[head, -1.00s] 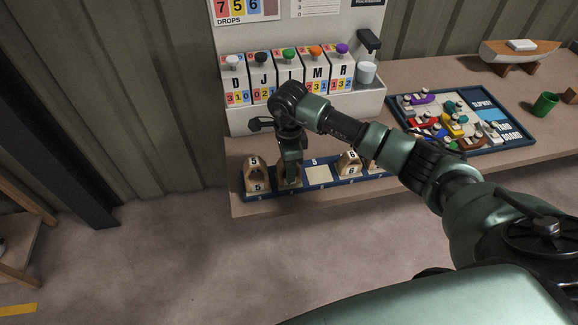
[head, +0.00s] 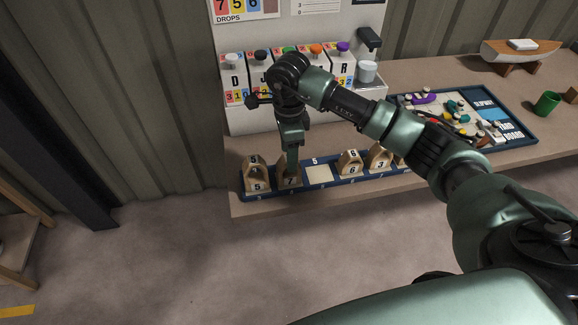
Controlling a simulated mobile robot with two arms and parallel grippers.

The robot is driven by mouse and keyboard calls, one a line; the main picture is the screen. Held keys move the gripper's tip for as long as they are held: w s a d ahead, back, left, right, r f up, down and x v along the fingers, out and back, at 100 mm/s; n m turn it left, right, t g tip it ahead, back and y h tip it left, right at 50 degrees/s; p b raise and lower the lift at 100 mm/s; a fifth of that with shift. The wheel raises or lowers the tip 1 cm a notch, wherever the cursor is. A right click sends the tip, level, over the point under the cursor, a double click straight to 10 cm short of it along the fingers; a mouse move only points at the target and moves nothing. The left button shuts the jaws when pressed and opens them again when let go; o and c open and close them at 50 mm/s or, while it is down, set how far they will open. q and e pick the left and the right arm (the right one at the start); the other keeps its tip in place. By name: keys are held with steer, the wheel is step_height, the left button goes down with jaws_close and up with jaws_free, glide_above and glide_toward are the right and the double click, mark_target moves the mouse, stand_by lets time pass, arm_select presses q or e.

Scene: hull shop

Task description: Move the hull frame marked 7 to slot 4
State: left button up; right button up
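The hull frame marked 7 (head: 289,181) is a small wooden arch standing in the blue rack (head: 266,194), second from the left. My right gripper (head: 292,168) points down at the top of this frame and overlaps it. Its fingers are too small and dark to show whether they are open or shut, or touch the wood. To the right of frame 7 is an empty pale slot (head: 319,174) with a 5 behind it. The small slot numbers on the rack's front are hard to read. My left gripper is out of view.
Hull frame 5 (head: 257,178) stands left of frame 7. Frames 6 (head: 351,164) and 3 (head: 379,158) stand right of the empty slot. My arm hides the rack's right end. Dispensers (head: 235,80) stand behind; a puzzle board (head: 512,128) lies to the right.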

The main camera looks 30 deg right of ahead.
step_height(320, 180, up, 6)
steer(key=shift+r+b, duration=0.1)
steer(key=shift+b, duration=0.5)
